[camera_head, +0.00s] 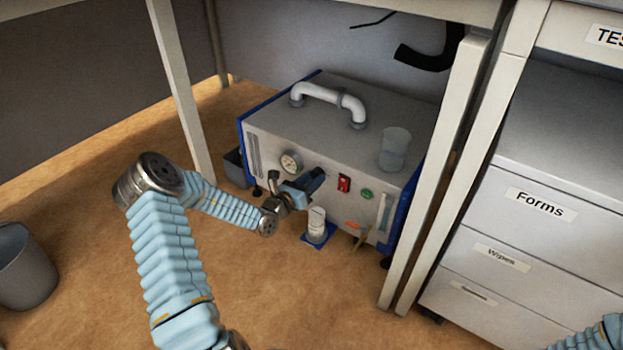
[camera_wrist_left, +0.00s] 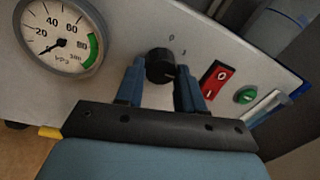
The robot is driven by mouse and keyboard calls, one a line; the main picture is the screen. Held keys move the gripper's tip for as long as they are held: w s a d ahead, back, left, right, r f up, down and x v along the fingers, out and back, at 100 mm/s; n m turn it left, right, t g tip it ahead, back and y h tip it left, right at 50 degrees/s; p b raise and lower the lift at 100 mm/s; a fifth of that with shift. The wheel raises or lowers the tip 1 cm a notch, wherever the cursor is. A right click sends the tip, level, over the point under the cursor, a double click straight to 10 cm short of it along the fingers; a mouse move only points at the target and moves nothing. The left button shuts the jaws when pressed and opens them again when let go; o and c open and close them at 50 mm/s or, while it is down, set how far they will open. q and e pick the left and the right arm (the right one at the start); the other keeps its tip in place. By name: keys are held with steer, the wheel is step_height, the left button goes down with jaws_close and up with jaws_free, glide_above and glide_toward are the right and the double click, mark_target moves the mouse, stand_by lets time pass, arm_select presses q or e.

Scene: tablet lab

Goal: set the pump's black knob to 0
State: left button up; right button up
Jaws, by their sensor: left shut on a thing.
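The pump (camera_head: 265,112) is a grey box with blue edges under the table. Its black knob (camera_wrist_left: 159,62) shows in the left wrist view, with the marks 0 and 1 printed above it and to its upper right. I cannot clearly tell which mark the knob points to. My left gripper (camera_wrist_left: 160,78) has its blue fingers on either side of the knob and is shut on it. In the head view my left gripper (camera_head: 308,186) is at the pump's front panel and hides the knob. My right gripper is out of view.
Beside the knob are a round gauge (camera_wrist_left: 50,32), a red switch (camera_wrist_left: 216,79) and a green button (camera_wrist_left: 246,95). A beaker (camera_head: 395,147) stands on the pump. Table legs (camera_head: 182,85) flank the pump. A drawer cabinet (camera_head: 530,220) is right, a bin (camera_head: 24,268) left.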

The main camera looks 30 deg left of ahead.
arm_select(q)
steer(key=n+p, duration=0.5)
steer(key=n, duration=0.4)
steer(key=n+t+y+p, duration=0.1)
steer(key=n+p, duration=0.5)
steer(key=n, duration=0.3)
steer(key=shift+d, duration=0.15)
steer(key=shift+n, duration=0.3)
steer(key=o, duration=1)
steer(key=shift+o, duration=0.2)
steer(key=shift+p, duration=0.3)
steer(key=s+a+f, duration=0.1)
steer(key=s, duration=1.2)
steer(key=shift+s+p, duration=0.4)
steer(key=shift+p, duration=0.05)
steer(key=shift+f, duration=0.1)
